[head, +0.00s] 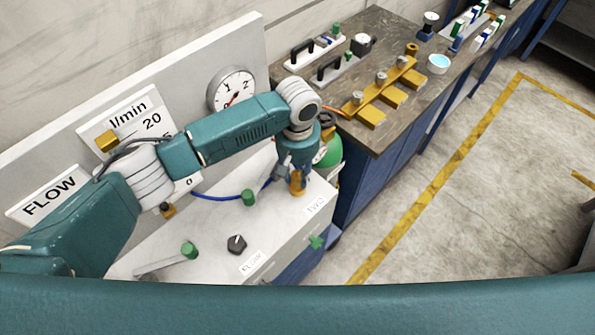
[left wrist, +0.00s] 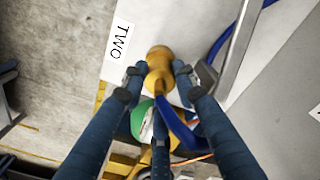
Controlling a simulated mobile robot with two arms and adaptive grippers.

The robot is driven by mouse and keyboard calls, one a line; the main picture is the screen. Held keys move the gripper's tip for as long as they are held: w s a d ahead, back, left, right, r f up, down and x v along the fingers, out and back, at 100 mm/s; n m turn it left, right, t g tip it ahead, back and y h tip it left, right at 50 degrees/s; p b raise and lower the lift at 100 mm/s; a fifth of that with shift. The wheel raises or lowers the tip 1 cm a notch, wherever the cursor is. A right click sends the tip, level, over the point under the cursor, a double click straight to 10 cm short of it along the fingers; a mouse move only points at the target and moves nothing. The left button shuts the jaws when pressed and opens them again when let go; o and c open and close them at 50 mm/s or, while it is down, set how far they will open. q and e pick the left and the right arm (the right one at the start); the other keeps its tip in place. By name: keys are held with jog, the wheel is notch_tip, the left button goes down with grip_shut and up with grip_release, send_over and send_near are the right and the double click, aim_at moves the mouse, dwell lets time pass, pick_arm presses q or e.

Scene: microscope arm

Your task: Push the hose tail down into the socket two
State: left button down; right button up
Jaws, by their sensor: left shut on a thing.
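The yellow hose tail (head: 298,184) is between the fingers of my left gripper (head: 296,178), over the white cabinet top. In the left wrist view, both fingers of the gripper (left wrist: 158,73) close on the sides of the yellow hose tail (left wrist: 159,60). A blue hose (head: 225,198) runs to it; the hose (left wrist: 174,125) also curves beneath the fingers in the wrist view. The label TWO (left wrist: 120,42) lies beside the hose tail. Socket two itself is hidden by the hose tail and gripper, so I cannot tell how deep the tail sits. My right gripper is out of view.
The white cabinet top carries a black knob (head: 237,243) and green knobs (head: 249,197). A flow panel with a dial (head: 232,90) stands behind. A green round object (head: 332,152) is close beside the gripper. A workbench (head: 400,125) with a yellow rack (head: 378,92) is to the right.

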pick_arm(q)
jog(key=c, duration=1.3)
grip_release()
notch_tip(320, 180, up, 12)
jog(key=shift+s+f, duration=0.1)
